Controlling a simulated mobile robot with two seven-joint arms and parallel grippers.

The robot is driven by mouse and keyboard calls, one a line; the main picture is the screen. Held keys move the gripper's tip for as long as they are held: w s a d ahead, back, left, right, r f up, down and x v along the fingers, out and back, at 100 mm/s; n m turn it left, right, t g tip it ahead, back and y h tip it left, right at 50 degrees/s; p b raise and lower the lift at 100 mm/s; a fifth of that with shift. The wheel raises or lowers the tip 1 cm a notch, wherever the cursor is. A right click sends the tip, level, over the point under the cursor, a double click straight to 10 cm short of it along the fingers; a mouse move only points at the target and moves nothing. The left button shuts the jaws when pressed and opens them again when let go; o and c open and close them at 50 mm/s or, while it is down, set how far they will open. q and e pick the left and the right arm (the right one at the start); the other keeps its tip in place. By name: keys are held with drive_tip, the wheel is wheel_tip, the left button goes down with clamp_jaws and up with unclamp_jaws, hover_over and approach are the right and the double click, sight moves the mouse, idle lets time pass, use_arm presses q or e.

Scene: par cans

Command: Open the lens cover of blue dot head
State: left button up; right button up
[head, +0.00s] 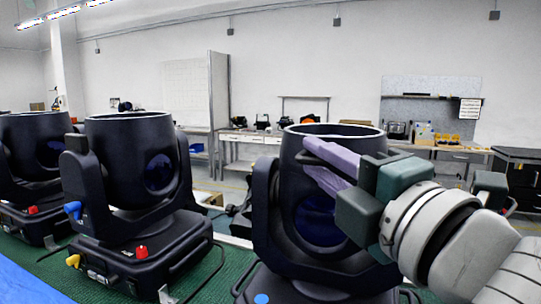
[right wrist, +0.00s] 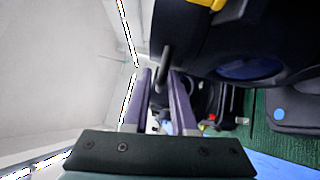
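The blue dot (head: 262,299) is on the base of the nearest black moving head (head: 285,200), right of centre in the head view. The dot also shows in the right wrist view (right wrist: 279,113). The head stands upright with a round top rim (head: 333,130) and a dark blue lens (head: 318,218) on its side. My right gripper (head: 308,156) is at the head's upper front, just below the rim. In the right wrist view its purple fingers (right wrist: 161,76) are apart, with a slim dark handle (right wrist: 166,62) at or just beyond their tips. Contact is unclear. My left gripper is out of view.
Two similar black heads stand to the left, one in the middle (head: 125,170) and one at the far left (head: 30,165). A green surface (head: 200,285) lies under them. Workbenches and a grey partition (head: 219,110) are at the back.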

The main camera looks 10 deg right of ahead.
clamp_jaws()
drive_tip(key=shift+r, duration=0.15)
idle(1.3)
